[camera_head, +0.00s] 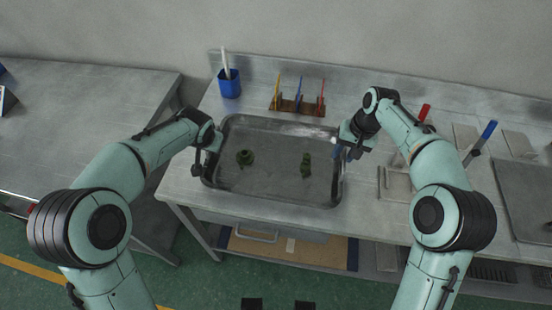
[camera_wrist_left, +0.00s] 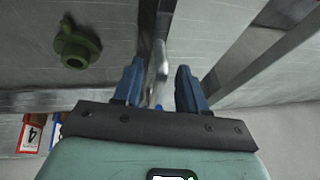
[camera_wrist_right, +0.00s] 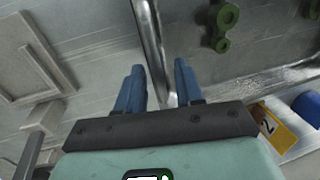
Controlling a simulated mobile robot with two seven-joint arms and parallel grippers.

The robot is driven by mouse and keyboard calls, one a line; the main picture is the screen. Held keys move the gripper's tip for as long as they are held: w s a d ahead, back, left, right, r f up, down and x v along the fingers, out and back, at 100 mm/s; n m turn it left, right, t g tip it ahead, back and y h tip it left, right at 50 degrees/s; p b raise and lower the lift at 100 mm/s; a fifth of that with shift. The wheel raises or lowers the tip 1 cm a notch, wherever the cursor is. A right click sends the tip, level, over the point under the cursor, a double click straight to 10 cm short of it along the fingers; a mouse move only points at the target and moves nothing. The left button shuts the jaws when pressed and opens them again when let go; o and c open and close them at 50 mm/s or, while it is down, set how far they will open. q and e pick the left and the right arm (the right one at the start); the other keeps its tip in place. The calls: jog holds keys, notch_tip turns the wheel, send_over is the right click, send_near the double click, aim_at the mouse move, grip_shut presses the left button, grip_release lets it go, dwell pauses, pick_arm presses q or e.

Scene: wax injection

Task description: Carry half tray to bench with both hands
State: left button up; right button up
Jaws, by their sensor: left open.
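The half tray (camera_head: 275,199) is a shallow grey metal tray with a raised rim, lying on the metal bench (camera_head: 190,186). Two dark green parts, a round one (camera_head: 245,157) and a longer one (camera_head: 306,166), sit in it. My left gripper (camera_head: 208,160) is at the tray's left rim; in the left wrist view the rim (camera_wrist_left: 158,60) passes between its parted blue fingers. My right gripper (camera_head: 341,151) is at the right rim; in the right wrist view the rim (camera_wrist_right: 150,40) runs between its fingers, which stand apart. Finger contact with the rim cannot be made out.
Behind the tray stand a blue cup (camera_head: 229,83) and a brown holder (camera_head: 297,105) with coloured tools. Metal plates and red- and blue-handled tools (camera_head: 487,132) lie to the right. Another metal table (camera_head: 90,110) stands at the left, across a gap.

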pick_arm(q)
grip_shut()
pick_arm(e)
grip_shut()
pick_arm(q)
jog(key=shift+r, duration=0.15)
pick_arm(e)
jog(key=shift+r, duration=0.15)
